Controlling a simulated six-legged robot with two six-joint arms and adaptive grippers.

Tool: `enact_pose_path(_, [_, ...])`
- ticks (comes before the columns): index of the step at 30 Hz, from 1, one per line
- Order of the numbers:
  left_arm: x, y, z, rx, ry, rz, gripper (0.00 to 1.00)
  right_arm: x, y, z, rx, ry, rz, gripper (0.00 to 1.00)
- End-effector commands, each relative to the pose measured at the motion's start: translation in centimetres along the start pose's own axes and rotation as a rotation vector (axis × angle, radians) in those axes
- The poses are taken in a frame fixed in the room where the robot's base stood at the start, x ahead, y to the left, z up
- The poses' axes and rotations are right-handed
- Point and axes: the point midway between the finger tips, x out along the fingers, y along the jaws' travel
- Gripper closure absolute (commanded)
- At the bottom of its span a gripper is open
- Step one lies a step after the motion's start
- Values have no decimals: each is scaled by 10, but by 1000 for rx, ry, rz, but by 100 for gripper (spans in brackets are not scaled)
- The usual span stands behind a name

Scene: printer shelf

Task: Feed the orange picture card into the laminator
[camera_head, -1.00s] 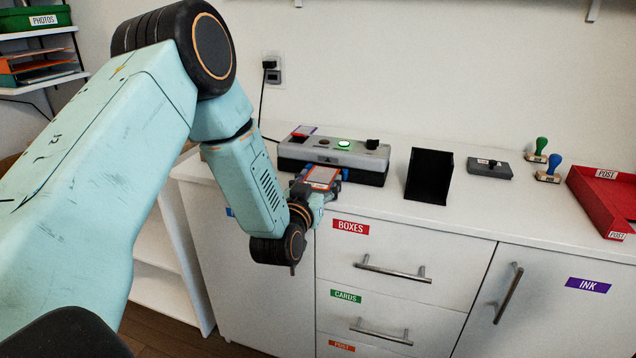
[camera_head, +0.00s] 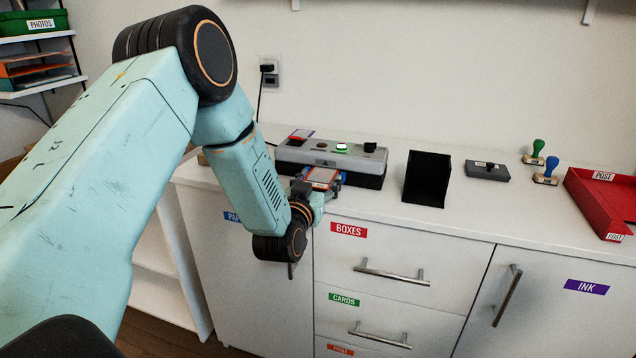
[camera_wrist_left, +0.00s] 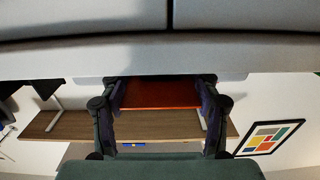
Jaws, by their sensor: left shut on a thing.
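The laminator (camera_head: 362,162) is a long grey and black machine at the back left of the white counter. A green light (camera_head: 342,148) glows on its top. My left gripper (camera_head: 322,180) is shut on the orange picture card (camera_head: 321,175) and holds it flat, close in front of the laminator's front side. In the left wrist view the orange card (camera_wrist_left: 162,94) lies between the two fingers of the gripper (camera_wrist_left: 160,105), below a large grey surface. I cannot tell whether the card's far edge touches the laminator or its slot. My right gripper is not in view.
A black open holder (camera_head: 428,178), a grey device (camera_head: 487,170), two stamps (camera_head: 546,172) and a red POST tray (camera_head: 590,205) stand to the right. Drawers with handles (camera_head: 391,272) are below. The counter front between laminator and holder is clear.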

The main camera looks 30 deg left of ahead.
Motion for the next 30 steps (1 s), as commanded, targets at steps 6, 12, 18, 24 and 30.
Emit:
enact_pose_path(6, [0, 0, 0, 0, 0, 0, 21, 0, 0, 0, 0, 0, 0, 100])
enact_pose_path(12, [0, 0, 0, 0, 0, 0, 12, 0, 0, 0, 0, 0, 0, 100])
enact_pose_path(18, [0, 0, 0, 0, 0, 0, 12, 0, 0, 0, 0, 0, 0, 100])
enact_pose_path(24, [-13, 0, 0, 0, -2, 0, 12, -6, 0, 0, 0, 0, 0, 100])
enact_pose_path(30, [-30, 0, -1, 1, -2, 1, 12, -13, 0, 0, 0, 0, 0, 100])
